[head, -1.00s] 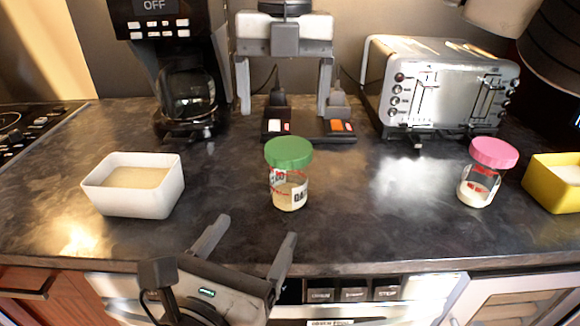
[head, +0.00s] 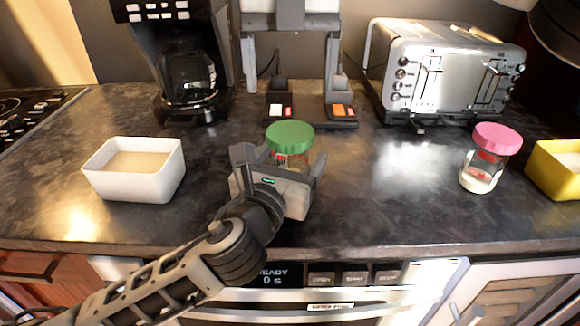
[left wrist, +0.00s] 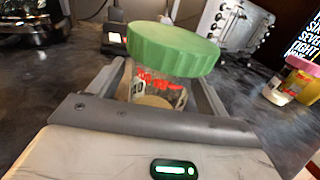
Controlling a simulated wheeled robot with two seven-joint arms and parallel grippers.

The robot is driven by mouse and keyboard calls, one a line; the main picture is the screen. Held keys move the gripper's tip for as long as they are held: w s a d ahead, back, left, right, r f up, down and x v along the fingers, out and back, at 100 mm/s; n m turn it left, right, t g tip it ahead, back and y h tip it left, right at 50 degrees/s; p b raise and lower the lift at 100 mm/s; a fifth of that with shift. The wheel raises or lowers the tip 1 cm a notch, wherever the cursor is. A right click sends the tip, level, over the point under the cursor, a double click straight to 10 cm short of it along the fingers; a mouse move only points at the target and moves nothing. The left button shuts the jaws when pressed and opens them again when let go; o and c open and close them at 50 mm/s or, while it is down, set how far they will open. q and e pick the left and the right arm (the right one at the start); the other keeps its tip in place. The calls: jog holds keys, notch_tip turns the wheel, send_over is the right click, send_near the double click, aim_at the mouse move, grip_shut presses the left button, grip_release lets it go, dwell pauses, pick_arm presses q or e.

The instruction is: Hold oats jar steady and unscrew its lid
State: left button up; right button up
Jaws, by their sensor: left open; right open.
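The oats jar (head: 292,161) is clear with a green lid (head: 290,136) and stands upright on the counter; the lid is on it. My left gripper (head: 281,156) is open, with its fingers on either side of the jar body, below the lid. The left wrist view shows the jar (left wrist: 160,92) between the two fingers, under the wide green lid (left wrist: 174,47). Whether the fingers touch the glass I cannot tell. My right gripper (head: 291,88) is open and empty, pointing down, above and beyond the jar in the picture.
A white tub (head: 134,184) is at the left, and a pink-lidded jar (head: 484,165) and a yellow container (head: 560,172) at the right. A coffee maker (head: 190,70) and a toaster (head: 440,75) stand at the back.

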pick_arm(q)
jog(key=shift+w+d, duration=0.2)
jog(key=shift+w, duration=0.35)
